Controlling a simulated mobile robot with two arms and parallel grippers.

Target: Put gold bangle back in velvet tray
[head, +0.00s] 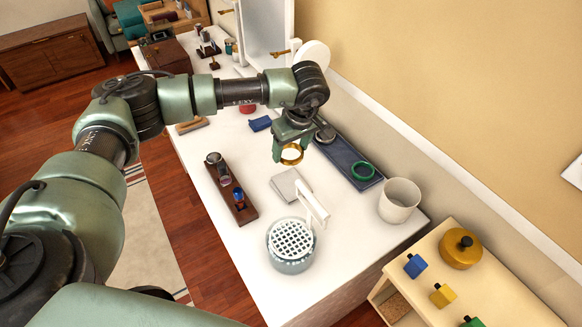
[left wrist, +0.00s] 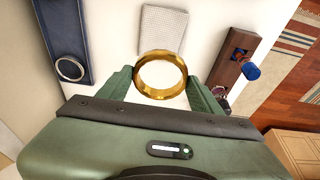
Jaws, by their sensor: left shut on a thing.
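The gold bangle (head: 291,154) is held by my left gripper (head: 291,152) above the white table. In the left wrist view the bangle (left wrist: 161,75) sits between the two green fingers, which are shut on it. The dark blue velvet tray (head: 340,153) lies on the table along the wall side, just right of my left gripper in the head view. A green bangle (head: 363,171) lies in its near end, and a silver ring-shaped piece lies at its far end, partly behind the gripper. In the left wrist view the tray (left wrist: 62,35) is at upper left. My right gripper is not in view.
A grey folded cloth (head: 288,185), a wooden watch stand (head: 231,193), a pot with a white perforated lid (head: 291,243) and a white cup (head: 399,200) stand nearby. A mirror (head: 266,30) stands farther back.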

